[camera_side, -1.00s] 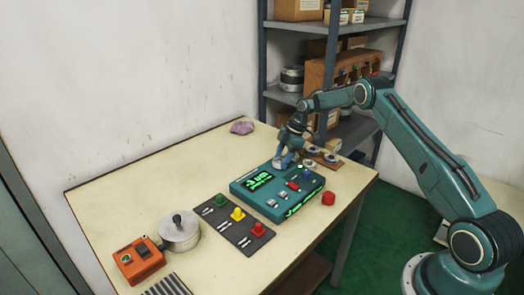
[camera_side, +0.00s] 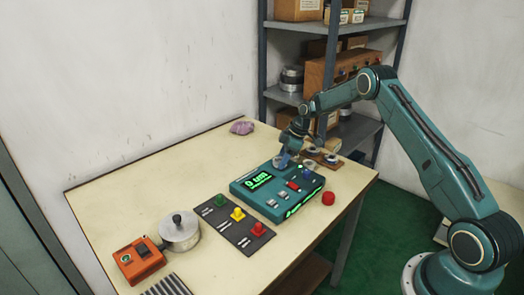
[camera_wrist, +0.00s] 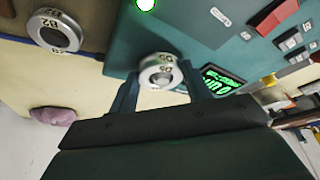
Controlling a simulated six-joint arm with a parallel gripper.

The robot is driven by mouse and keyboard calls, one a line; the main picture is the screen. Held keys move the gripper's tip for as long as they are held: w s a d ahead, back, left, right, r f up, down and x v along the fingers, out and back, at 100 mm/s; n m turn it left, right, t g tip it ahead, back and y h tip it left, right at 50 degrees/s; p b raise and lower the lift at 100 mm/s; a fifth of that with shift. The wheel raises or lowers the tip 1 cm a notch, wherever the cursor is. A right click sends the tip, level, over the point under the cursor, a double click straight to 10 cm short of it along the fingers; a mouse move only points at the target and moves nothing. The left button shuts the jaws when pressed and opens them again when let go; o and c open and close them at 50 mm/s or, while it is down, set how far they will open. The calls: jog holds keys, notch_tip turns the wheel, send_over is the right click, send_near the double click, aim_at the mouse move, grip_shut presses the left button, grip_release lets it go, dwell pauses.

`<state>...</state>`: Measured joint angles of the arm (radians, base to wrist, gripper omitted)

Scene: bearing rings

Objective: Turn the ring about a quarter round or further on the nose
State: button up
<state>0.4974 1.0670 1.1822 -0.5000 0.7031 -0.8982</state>
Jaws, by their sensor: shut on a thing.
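The device's green display (camera_side: 258,180) is lit. How fully the ring is seated on the nose cannot be told.
Another ring (camera_wrist: 55,32), marked B2, lies on a brown board beside the device. A red knob (camera_side: 328,198) stands to the device's right. A mat with coloured knobs (camera_side: 232,222) lies in front. A purple lump (camera_side: 242,128) lies behind.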

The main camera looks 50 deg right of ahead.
jog(key=shift+s+f+m+h, duration=0.1)
jog(key=shift+f+m+h, duration=0.2)
jog(key=shift+m, duration=0.5)
jog(key=shift+c, duration=0.2)
jog(key=shift+m+t+h, duration=0.3)
jog(key=shift+m+h, duration=0.1)
jog(key=shift+m, duration=0.9)
jog(key=shift+m+h, duration=0.6)
jog(key=shift+m, duration=0.7)
jog(key=shift+r+t, duration=0.1)
jog(key=shift+t, duration=0.2)
jog(key=shift+s+m+h, duration=0.1)
jog(key=shift+m+h, duration=0.4)
jog(key=shift+m, duration=0.8)
